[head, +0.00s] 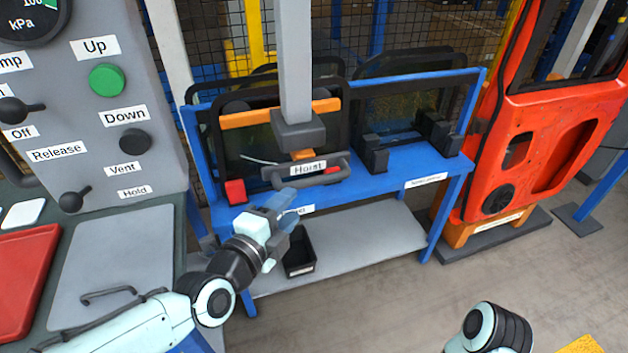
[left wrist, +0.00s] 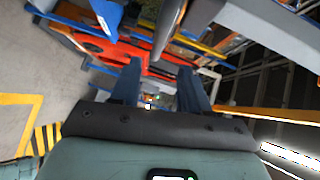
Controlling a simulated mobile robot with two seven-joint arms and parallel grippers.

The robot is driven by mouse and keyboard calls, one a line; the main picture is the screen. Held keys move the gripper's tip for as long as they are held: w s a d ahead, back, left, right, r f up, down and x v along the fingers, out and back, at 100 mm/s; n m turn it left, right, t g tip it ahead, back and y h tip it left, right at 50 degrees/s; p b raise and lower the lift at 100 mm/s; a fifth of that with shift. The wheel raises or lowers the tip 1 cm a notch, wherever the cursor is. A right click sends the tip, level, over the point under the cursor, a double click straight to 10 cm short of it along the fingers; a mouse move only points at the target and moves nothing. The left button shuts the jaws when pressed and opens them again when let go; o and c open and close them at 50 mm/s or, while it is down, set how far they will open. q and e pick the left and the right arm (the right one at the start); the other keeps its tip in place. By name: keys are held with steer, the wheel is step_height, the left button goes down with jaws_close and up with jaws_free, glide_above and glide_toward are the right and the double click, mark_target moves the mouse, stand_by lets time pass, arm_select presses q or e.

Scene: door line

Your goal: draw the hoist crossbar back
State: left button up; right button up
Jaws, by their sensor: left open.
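The hoist crossbar (head: 335,176) is a grey bar with rounded ends and a "Hoist" label. It hangs level below the grey hoist column (head: 295,60), in front of a black-framed window pane on the blue rack. My left gripper (head: 284,203) is below and slightly left of the crossbar, apart from it, with blue fingers pointing up and right. In the left wrist view its two fingers (left wrist: 160,72) are spread with nothing held between them. A grey rounded bar (left wrist: 168,28) shows above the fingers there; I cannot tell whether it is the crossbar. My right gripper is out of view.
The blue rack (head: 395,180) holds dark window panes and black blocks. A black bin (head: 300,252) sits on its lower shelf. A control panel (head: 120,110) stands at left. An orange-red door (head: 560,130) stands at right. The floor (head: 400,310) in front is clear.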

mark_target(311, 185)
arm_select(q)
steer(key=b+x, duration=0.2)
steer(key=x, duration=0.8)
steer(key=shift+f+b, duration=0.1)
steer(key=shift+b, duration=0.3)
steer(key=shift+w+d, duration=0.25)
steer(key=shift+w, duration=0.25)
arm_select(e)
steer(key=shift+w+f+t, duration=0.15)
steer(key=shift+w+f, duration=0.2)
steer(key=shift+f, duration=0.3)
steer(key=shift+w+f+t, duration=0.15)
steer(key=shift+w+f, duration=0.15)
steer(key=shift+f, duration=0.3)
arm_select(q)
jaws_close()
